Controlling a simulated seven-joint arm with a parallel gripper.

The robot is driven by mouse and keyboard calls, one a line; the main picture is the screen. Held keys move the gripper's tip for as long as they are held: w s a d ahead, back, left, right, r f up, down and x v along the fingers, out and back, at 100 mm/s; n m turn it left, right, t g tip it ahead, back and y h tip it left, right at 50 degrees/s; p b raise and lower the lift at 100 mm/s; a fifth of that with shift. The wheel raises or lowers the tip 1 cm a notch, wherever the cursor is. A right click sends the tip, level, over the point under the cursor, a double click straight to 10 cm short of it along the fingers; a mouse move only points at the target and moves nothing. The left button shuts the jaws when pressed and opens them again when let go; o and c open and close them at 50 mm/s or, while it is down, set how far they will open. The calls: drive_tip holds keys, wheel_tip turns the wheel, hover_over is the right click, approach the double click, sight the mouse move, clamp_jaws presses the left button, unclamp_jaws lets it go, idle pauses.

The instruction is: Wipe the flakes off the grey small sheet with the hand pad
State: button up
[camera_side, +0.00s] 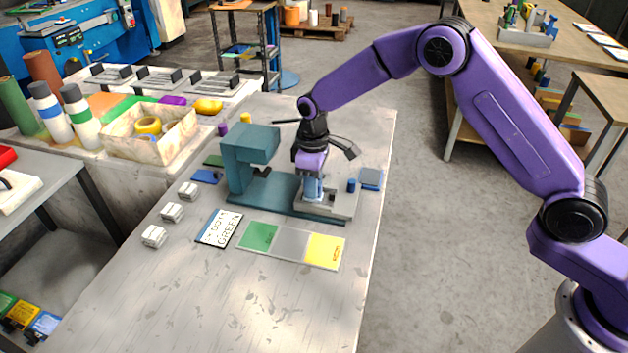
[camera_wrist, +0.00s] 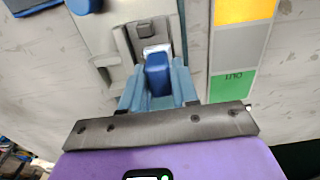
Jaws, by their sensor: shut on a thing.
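My gripper (camera_side: 313,200) points down over the light grey bed (camera_side: 341,203) of the teal press. In the wrist view its pale blue fingers (camera_wrist: 158,98) are shut on an upright blue block, which looks like the hand pad (camera_wrist: 157,76). A whitish piece shows just past the block; I cannot tell if it belongs to it. The pad is low over the bed; contact is hidden. I cannot tell which grey surface is the small sheet. A grey panel (camera_side: 290,244) lies between green and yellow ones, apart from the gripper. I cannot make out flakes.
The teal press head (camera_side: 250,146) stands close left of my gripper. A blue knob (camera_side: 351,185) and a blue-grey slab (camera_side: 370,179) are to the right. Several small grey blocks (camera_side: 171,212) and a lettered card (camera_side: 219,228) lie left. The table's front is clear.

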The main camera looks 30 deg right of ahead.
drive_tip(key=shift+w+d, duration=0.15)
drive_tip(key=shift+d, duration=0.05)
idle(0.5)
drive_tip(key=shift+w+d, duration=0.25)
drive_tip(key=shift+s+a, duration=0.5)
drive_tip(key=shift+a, duration=0.05)
idle(0.8)
drive_tip(key=shift+w+d, duration=0.15)
drive_tip(key=shift+w+d, duration=0.4)
drive_tip(key=shift+r, duration=0.15)
idle(0.4)
drive_tip(key=shift+s+a+r, duration=0.25)
drive_tip(key=shift+r, duration=0.15)
